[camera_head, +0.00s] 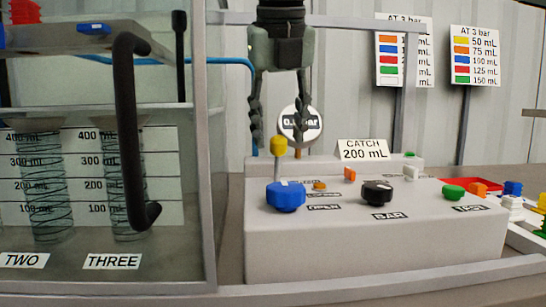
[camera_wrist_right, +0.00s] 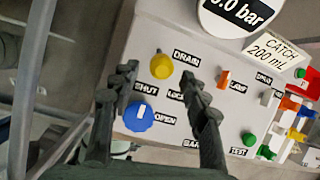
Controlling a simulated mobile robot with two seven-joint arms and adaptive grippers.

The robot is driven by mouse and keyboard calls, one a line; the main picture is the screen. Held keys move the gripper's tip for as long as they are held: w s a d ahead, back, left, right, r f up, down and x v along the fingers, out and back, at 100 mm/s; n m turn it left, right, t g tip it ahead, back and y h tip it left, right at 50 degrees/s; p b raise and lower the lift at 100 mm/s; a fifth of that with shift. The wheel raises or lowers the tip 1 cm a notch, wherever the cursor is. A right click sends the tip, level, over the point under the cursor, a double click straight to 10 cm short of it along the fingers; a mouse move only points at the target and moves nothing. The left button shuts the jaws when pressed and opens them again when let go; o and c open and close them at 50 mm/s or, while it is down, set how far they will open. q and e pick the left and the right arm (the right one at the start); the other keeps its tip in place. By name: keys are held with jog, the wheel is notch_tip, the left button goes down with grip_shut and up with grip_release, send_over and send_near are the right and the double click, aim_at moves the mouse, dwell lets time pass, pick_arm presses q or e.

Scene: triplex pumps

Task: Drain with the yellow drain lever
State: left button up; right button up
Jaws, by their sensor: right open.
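The yellow drain lever (camera_head: 279,146) stands up from the back left of the grey console (camera_head: 375,250), behind the blue knob. In the right wrist view the lever's yellow knob (camera_wrist_right: 161,66) lies beside the DRAIN label, between my fingertips. My right gripper (camera_head: 278,148) comes down from above, open and empty. Its two fingers are on either side of the yellow knob, with a gap on each side. It also shows in the right wrist view (camera_wrist_right: 160,75). I cannot tell exactly how far its tips reach down the lever. My left gripper is not in view.
A blue SHUT/OPEN knob (camera_head: 286,196) and a black knob (camera_head: 377,193) are nearby. A round pressure gauge (camera_head: 301,122) stands behind the right finger. A framed clear case with a black handle (camera_head: 130,130) is left. A CATCH 200 mL card (camera_head: 363,149) stands behind.

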aim_at(278, 161)
jog(key=shift+w, duration=0.3)
jog(key=shift+w+f, duration=0.15)
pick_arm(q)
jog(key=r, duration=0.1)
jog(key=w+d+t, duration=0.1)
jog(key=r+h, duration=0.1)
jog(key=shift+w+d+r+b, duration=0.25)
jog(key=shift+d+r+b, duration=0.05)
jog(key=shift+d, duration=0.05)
pick_arm(e)
jog(key=x, duration=0.7)
jog(key=shift+f, duration=0.15)
grip_shut()
